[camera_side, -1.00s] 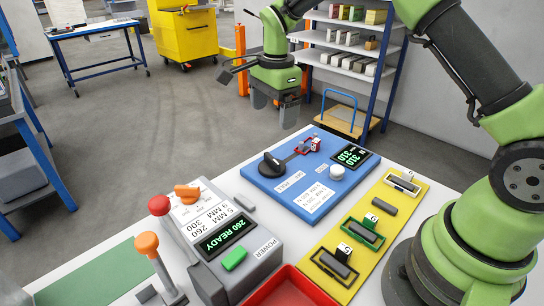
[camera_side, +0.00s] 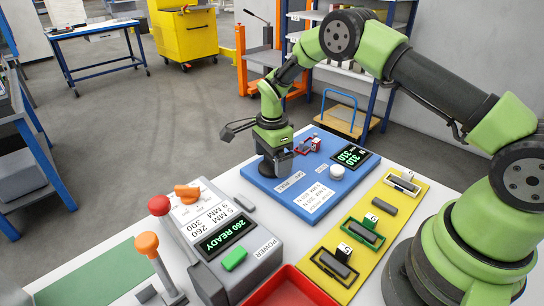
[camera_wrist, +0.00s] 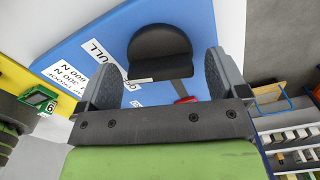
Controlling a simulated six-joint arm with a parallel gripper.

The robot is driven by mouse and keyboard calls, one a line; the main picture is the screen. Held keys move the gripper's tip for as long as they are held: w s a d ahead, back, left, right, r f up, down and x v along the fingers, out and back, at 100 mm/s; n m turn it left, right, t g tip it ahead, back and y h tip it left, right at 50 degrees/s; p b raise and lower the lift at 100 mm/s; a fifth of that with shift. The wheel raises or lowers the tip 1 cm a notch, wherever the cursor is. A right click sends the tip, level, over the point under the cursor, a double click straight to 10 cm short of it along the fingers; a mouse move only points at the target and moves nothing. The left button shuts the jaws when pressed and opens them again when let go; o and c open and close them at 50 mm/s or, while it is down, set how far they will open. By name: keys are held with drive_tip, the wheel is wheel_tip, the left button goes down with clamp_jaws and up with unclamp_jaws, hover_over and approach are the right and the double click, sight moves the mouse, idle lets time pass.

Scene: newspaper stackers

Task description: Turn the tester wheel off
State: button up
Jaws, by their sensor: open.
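The tester wheel, a black rounded knob (camera_wrist: 160,48), shows in the wrist view on the blue tester panel (camera_wrist: 95,35). It has a white mark on its near edge. My gripper (camera_wrist: 162,78) is open, with one finger to each side of the knob's near part; whether they touch it I cannot tell. In the side view my gripper (camera_side: 275,160) is down over the left end of the blue panel (camera_side: 318,178) and largely hides the knob. A small display (camera_side: 352,156) reading 310 and a white button (camera_side: 337,171) are on the panel.
A red clamp-like part (camera_side: 309,145) sits on the panel close to my gripper. A grey unit (camera_side: 235,240) with an orange knob (camera_side: 187,191) stands at the front left. A yellow strip (camera_side: 380,215) with several small pieces lies to the right.

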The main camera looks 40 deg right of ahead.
drive_tip(key=c, duration=0.9)
drive_tip(key=shift+c, duration=0.2)
drive_tip(key=shift+n, duration=0.4)
drive_tip(key=n, duration=0.4)
drive_tip(key=shift+n, duration=0.3)
drive_tip(key=n, duration=1)
drive_tip(key=shift+n, duration=0.4)
drive_tip(key=n, duration=0.4)
drive_tip(key=shift+n, duration=0.4)
